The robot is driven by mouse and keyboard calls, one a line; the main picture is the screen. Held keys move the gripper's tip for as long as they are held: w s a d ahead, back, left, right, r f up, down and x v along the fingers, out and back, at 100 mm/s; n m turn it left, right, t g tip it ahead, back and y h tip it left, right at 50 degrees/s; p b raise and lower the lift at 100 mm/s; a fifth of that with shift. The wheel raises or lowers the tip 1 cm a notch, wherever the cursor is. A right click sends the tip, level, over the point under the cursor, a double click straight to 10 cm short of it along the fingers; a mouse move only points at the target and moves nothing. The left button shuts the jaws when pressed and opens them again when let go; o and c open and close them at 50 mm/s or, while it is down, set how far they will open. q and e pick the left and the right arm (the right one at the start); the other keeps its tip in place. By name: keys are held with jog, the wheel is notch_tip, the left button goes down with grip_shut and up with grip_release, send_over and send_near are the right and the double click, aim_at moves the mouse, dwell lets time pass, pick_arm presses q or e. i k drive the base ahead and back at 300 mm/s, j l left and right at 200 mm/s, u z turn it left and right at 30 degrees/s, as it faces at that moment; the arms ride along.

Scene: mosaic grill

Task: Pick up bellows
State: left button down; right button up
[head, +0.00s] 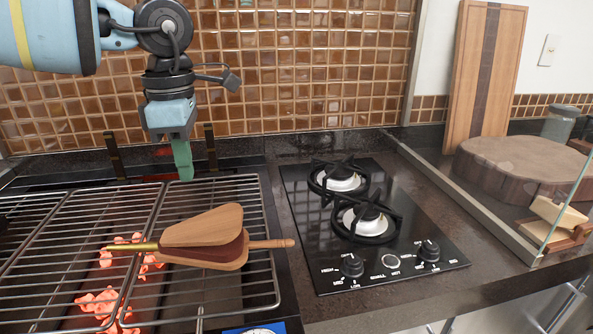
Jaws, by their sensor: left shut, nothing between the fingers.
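The bellows (205,230) lie on the metal grill rack in the head view. They have wooden boards, a dark red middle, a brass nozzle pointing left and a wooden handle end pointing right. My left gripper (186,174) is above and behind the bellows, pointing down, with green fingers shut and empty. It is apart from the bellows. My right gripper is not in view.
The grill rack (262,205) covers the left, with orange-red coals (97,302) below it. A black gas hob (400,265) is to the right. A cutting board (485,75) and a round wood block (520,165) stand far right. The tiled wall (300,70) closes the back.

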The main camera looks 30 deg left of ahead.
aim_at(231, 256)
jog(key=k+l, duration=0.55)
jog(key=l, duration=0.2)
jog(key=k+l, duration=0.6)
jog(key=l, duration=0.1)
